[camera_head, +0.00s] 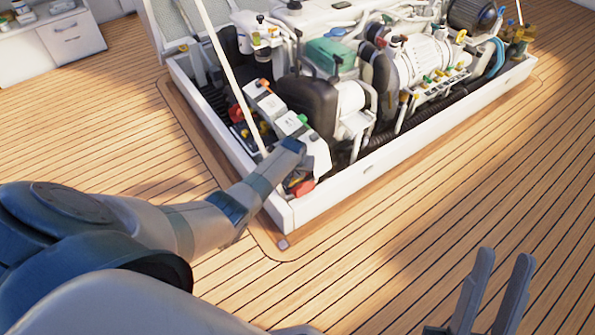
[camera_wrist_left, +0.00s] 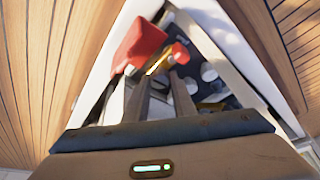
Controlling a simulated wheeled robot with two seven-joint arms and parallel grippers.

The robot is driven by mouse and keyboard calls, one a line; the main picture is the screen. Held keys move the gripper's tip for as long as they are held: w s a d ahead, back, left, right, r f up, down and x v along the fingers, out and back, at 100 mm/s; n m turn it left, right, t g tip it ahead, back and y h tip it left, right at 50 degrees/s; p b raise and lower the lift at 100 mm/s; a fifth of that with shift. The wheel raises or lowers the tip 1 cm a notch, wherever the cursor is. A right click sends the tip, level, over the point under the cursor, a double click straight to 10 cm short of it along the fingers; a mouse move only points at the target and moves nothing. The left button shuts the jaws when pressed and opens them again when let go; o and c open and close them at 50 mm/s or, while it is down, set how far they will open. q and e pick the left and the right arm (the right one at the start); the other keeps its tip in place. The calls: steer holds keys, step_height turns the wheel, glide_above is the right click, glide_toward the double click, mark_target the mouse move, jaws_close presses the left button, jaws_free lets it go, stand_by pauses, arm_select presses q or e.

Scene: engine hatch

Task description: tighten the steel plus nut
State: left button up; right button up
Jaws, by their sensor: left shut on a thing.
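My left gripper reaches down into the front corner of the hatch. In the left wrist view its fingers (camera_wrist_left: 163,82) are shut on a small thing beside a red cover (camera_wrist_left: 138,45). The thing is hidden between the fingertips; from its place by the red cover I take it for the steel plus nut. A yellow strip (camera_wrist_left: 157,66) and a red knob (camera_wrist_left: 180,53) show just beyond the tips. In the head view the red part (camera_head: 303,187) shows beside my left wrist, and the fingertips are hidden. My right gripper (camera_head: 493,295) is open and empty above the deck.
The white hatch rim (camera_head: 375,170) runs close around the left gripper's corner. A white prop rod (camera_head: 232,75) slants up just left of the engine. A green box (camera_head: 330,57) and hoses fill the hatch. The wooden deck (camera_head: 400,250) in front is clear.

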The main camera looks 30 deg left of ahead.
arm_select(q)
steer(key=o, duration=1.1)
steer(key=shift+c, duration=0.2)
arm_select(e)
steer(key=shift+s+a+f+g, duration=0.1)
steer(key=shift+a+f+g, duration=0.1)
steer(key=shift+f, duration=0.2)
steer(key=shift+a+f+g, duration=0.1)
steer(key=shift+f+g, duration=0.1)
steer(key=shift+f, duration=0.15)
